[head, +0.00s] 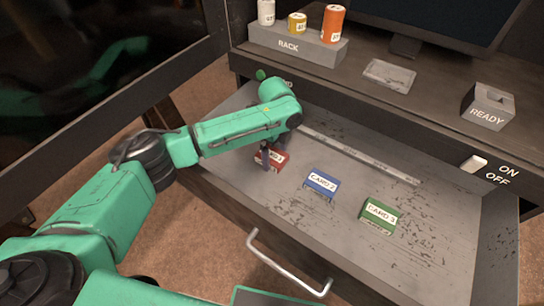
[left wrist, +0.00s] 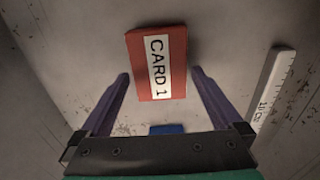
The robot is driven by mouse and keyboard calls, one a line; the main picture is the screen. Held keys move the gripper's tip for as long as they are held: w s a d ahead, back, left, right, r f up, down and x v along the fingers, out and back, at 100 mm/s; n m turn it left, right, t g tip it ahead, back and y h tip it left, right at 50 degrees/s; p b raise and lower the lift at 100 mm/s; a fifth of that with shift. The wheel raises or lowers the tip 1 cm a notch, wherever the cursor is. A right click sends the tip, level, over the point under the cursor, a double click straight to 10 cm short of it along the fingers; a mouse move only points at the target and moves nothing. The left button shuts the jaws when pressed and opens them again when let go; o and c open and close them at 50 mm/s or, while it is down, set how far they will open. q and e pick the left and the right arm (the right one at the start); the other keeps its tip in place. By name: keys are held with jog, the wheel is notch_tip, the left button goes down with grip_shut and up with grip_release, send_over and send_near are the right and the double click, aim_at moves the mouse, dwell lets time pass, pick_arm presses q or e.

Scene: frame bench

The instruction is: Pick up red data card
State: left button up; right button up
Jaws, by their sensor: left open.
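The red data card (head: 277,158), labelled CARD 1, lies in the open grey drawer (head: 420,255), at the left of a row of cards. In the left wrist view the red card (left wrist: 134,66) lies ahead of the fingertips, roughly between their lines. My left gripper (head: 266,157) is over the card in the head view, partly hiding it. In the left wrist view the left gripper (left wrist: 159,76) is open, its two dark fingers apart with nothing held between them. I cannot tell whether the fingers touch the card. My right gripper is not in view.
A blue card (head: 322,184) and a green card (head: 379,215) lie to the right in the drawer. A ruler (head: 360,155) lies behind them. Above stand a rack (head: 290,42) with containers, a READY block (head: 488,106) and a switch (head: 473,163). The drawer's front right is clear.

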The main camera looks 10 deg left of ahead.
pick_arm(q)
jog(key=shift+r, duration=0.1)
jog(key=c, duration=1.3)
